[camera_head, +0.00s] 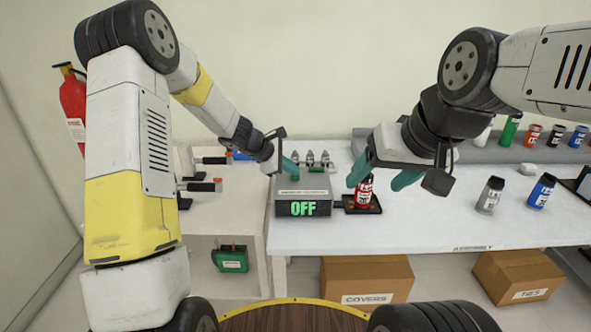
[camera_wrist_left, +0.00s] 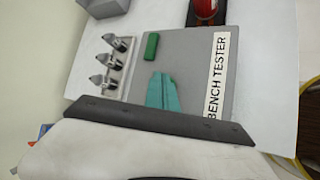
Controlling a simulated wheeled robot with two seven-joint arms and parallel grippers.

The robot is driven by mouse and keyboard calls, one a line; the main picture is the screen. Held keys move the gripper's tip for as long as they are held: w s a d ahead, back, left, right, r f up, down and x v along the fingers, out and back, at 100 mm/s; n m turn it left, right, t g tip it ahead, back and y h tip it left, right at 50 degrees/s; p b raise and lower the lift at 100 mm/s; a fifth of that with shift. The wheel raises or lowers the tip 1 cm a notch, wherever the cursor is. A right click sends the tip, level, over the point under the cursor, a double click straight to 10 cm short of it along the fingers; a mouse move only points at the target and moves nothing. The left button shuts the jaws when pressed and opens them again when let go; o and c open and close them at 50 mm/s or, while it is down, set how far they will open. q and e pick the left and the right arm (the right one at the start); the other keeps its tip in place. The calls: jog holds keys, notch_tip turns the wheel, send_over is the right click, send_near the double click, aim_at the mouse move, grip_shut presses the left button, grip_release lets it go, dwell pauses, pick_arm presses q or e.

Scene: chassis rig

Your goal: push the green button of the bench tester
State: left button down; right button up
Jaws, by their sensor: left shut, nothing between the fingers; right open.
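The bench tester is a grey box (camera_head: 288,209) at the left end of the white table, its front display reading OFF in green. Its top (camera_wrist_left: 190,60) fills much of the left wrist view. The green button (camera_wrist_left: 151,46) is a small green bar on that top; it also shows in the head view (camera_head: 294,177). My left gripper (camera_head: 291,166) is shut and empty over the tester. In the left wrist view its teal fingertips (camera_wrist_left: 162,78) appear beside the button, apart from it in the picture; their height is unclear. My right gripper (camera_head: 382,178) is open near a red bottle (camera_head: 363,193).
The red bottle stands on a black tray (camera_head: 374,207) right of the tester. Three silver pieces (camera_wrist_left: 112,62) sit in a row beside the tester's top. Grey (camera_head: 490,195) and blue (camera_head: 541,190) bottles stand farther right. The middle of the white table (camera_head: 430,225) is clear.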

aim_at(292, 177)
dwell(0.4)
pick_arm(q)
jog(key=shift+r, duration=0.45)
jog(key=shift+r, duration=0.1)
notch_tip(292, 177, up, 6)
jog(key=shift+f, duration=0.1)
dwell(0.4)
dwell(1.0)
